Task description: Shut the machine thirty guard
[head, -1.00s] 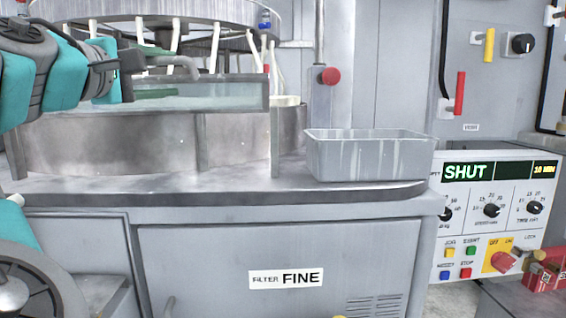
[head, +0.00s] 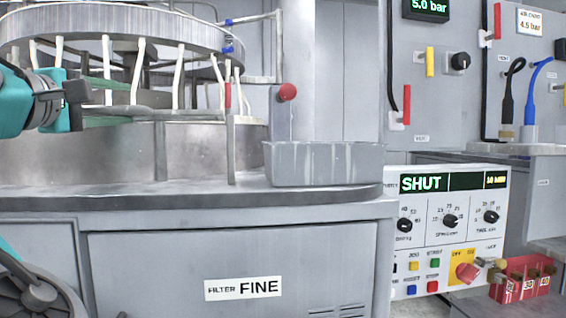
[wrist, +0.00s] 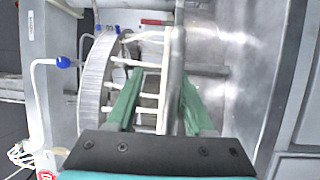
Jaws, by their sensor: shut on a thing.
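My gripper (wrist: 163,76) shows in the wrist view with green fingers on either side of a long grey bar, which looks like the guard's rail (wrist: 177,60). In the head view my gripper (head: 105,119) is at the left, low over the basin's front rim. The guard shows there only as a thin grey strip (head: 190,115) along the rim; I cannot tell its exact angle. The machine's white control panel (head: 450,235) has a green display reading SHUT (head: 424,183).
A round platen head (head: 120,35) with white hoses hangs over the basin. A red holder (head: 520,285) with numbered tags is at the lower right.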

